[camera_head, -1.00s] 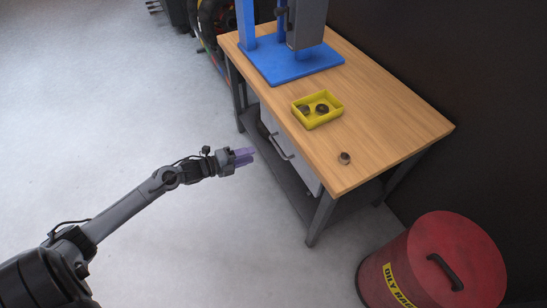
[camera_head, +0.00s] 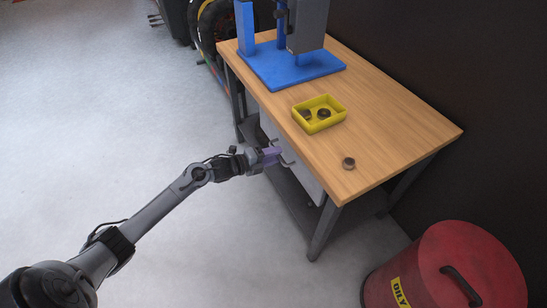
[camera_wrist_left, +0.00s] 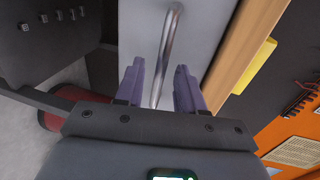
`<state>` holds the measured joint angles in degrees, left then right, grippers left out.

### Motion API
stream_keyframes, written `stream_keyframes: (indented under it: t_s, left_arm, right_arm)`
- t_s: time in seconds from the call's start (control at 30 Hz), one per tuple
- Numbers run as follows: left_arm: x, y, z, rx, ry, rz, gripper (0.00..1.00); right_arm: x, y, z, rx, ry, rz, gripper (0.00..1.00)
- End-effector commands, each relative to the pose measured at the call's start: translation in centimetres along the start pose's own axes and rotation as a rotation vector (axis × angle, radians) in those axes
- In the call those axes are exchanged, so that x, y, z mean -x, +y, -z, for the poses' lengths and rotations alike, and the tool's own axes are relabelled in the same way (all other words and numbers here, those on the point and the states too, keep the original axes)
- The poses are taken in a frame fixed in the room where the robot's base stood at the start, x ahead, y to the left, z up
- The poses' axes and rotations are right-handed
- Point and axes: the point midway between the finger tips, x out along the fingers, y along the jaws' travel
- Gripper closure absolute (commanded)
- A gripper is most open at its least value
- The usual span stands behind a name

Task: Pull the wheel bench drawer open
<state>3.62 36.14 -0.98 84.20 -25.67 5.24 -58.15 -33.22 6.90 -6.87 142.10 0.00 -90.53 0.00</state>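The wheel bench (camera_head: 395,130) has a wooden top, and its light grey drawer (camera_head: 302,178) sits under the front edge. The drawer looks shut. Its metal bar handle (camera_head: 287,159) is at my left gripper (camera_head: 272,156). In the left wrist view the purple fingers of my left gripper (camera_wrist_left: 158,88) are apart, with the handle (camera_wrist_left: 168,50) running between them. A gap shows on either side of the bar, so the gripper is open around it. The drawer front (camera_wrist_left: 205,25) fills the upper middle of that view. My right gripper is not in view.
On the bench top are a blue press (camera_head: 292,65), a yellow tray (camera_head: 320,124) with dark round parts, and a small ring (camera_head: 348,163). A red oily rag bin (camera_head: 450,270) stands at the lower right. The floor left of the bench is clear.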

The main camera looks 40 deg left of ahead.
Motion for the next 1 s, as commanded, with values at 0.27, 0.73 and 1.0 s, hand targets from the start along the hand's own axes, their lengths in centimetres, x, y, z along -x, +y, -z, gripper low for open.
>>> stream_keyframes:
  t_s: [0.27, 0.73, 1.0]
  left_arm:
    - [-0.24, -0.04, 0.01, 0.0, 0.0, 0.0, 0.62]
    - [-0.22, -0.03, 0.0, 0.0, 0.0, 0.0, 1.0]
    - [-0.2, -0.06, 0.13, 0.0, 0.003, 0.0, 1.0]
  right_arm:
    - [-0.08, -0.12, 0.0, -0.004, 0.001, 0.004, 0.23]
    - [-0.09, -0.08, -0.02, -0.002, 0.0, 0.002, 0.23]
    - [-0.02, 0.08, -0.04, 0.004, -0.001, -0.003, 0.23]
